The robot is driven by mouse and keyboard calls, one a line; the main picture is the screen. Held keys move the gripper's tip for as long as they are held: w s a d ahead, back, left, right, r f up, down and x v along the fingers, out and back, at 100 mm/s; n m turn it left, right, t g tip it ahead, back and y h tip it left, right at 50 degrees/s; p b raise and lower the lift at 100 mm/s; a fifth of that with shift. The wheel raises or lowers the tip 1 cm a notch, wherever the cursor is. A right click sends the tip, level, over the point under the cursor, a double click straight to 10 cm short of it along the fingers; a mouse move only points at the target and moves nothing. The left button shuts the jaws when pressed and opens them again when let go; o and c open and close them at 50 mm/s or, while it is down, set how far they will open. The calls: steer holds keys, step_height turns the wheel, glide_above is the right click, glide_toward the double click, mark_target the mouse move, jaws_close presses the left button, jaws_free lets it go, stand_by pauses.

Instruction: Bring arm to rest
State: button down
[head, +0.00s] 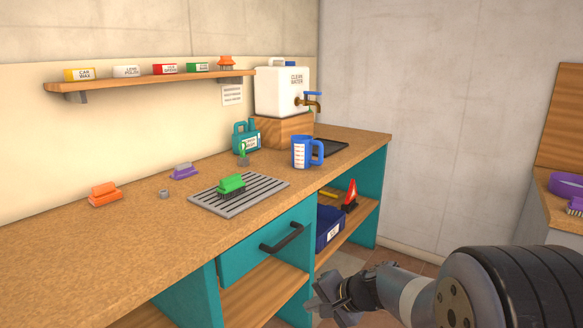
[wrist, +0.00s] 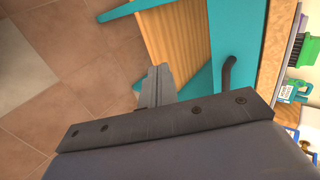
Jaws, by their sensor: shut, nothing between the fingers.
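My gripper (head: 328,296) is low at the bottom of the head view, in front of the workbench (head: 100,240) and below its top. It is shut and empty. In the wrist view, my gripper's closed fingers (wrist: 154,85) stick out past a dark plate with screws. Behind them are the teal cabinet side and a wooden shelf (wrist: 180,40). The fingers look apart from the bench, though the exact gap is hard to tell. My arm reaches in from the lower right of the head view.
A drawer with a black handle (head: 282,238) faces my gripper. On the bench are a green brush (head: 231,184) on a grey rack, a blue jug (head: 302,152), orange and purple brushes. A second bench (head: 553,215) stands at right. Tiled floor (wrist: 60,90) is clear.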

steer(key=s+d+r+p, duration=0.1)
steer(key=s+d+r, duration=0.3)
steer(key=s+d, duration=0.2)
steer(key=shift+s+d, duration=0.2)
steer(key=shift+d, duration=1.2)
